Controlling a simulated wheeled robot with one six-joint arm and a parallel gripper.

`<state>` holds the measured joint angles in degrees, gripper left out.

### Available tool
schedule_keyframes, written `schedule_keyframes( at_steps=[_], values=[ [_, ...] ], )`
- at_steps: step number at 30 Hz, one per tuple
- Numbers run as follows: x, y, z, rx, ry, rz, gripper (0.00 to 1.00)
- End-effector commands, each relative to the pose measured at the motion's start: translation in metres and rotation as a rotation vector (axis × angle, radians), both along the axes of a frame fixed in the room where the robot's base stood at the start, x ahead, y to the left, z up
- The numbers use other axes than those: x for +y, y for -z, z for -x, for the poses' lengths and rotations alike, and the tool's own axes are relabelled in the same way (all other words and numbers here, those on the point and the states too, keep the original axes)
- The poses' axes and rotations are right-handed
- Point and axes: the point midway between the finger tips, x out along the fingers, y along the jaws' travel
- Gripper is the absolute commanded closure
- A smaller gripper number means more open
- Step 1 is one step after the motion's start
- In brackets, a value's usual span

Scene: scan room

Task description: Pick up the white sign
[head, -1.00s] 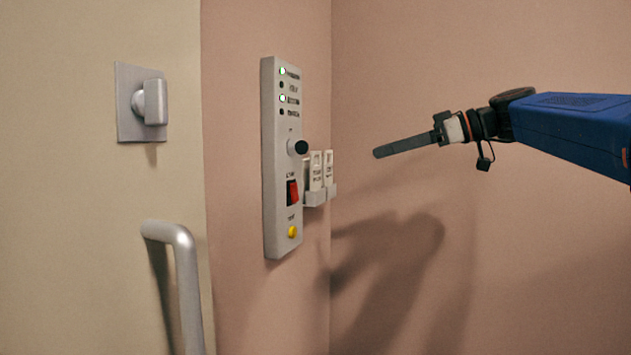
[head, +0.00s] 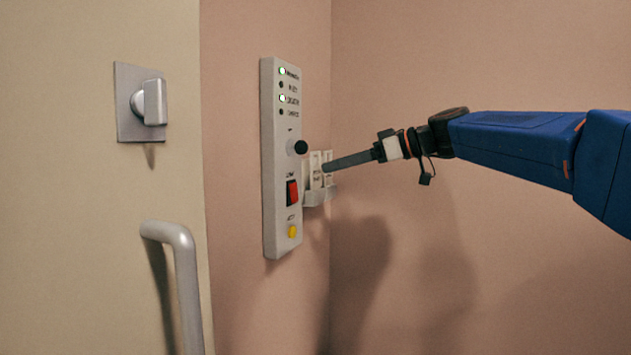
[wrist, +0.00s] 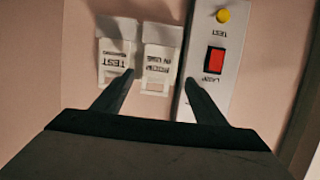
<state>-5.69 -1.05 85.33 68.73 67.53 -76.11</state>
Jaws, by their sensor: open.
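Two white signs sit side by side in holders on the pink wall. In the wrist view the one beside the grey panel reads upside down roughly "room in use" (wrist: 159,58); the other reads "test" (wrist: 117,57). In the head view they show small beside the panel, the nearer sign (head: 315,168) and the farther sign (head: 327,156) partly behind my finger. My gripper (head: 325,167) is open and empty, in front of the signs. In the wrist view its fingertips (wrist: 160,77) appear either side of the "room in use" sign. I cannot tell whether they touch it.
The grey panel (head: 281,215) has lights, a black knob (head: 297,147), a red switch (head: 292,192) and a yellow button (head: 292,231). It stands close to one finger. A door handle (head: 188,290) and a latch (head: 154,103) are at left. The right wall (head: 480,60) is bare.

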Motion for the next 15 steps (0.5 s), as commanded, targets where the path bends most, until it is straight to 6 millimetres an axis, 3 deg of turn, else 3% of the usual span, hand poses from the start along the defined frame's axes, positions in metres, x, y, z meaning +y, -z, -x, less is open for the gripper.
schedule_keyframes(
  at_steps=[11, 15],
  values=[
    [0.038, 0.014, -0.019, 0.001, -0.003, 0.001, 0.34],
    [0.043, 0.016, -0.021, 0.001, 0.000, 0.000, 0.34]
  ],
)
